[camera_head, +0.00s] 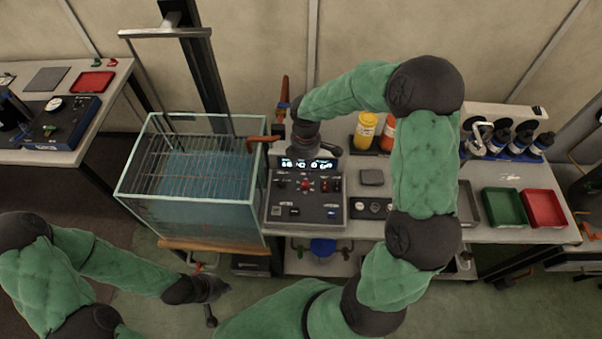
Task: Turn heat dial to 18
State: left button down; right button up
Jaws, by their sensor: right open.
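The black control panel (305,209) stands on the bench beside the water tank, with a lit display (300,163) at its top. Small knobs and a red button (305,185) sit below the display. I cannot tell which knob is the heat dial, and its setting is too small to read. My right gripper (324,151) is open above the back of the panel, near the display; its fingers are small and partly hidden by the wrist. It appears empty. My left gripper (211,309) hangs low in front of the tank, away from the panel; its jaws are unclear.
A glass tank (190,212) with a wire rack and blue water stands left of the panel. Yellow (366,130) and orange bottles stand behind right. A green tray (504,207) and a red tray (544,208) lie far right. My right arm crosses over the bench.

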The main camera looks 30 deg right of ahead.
aim_at(305, 183)
notch_tip(305, 183, down, 10)
jog(key=shift+s+f+b, duration=0.15)
jog(key=shift+f+b, duration=0.05)
jog(key=shift+b, duration=0.75)
grip_shut()
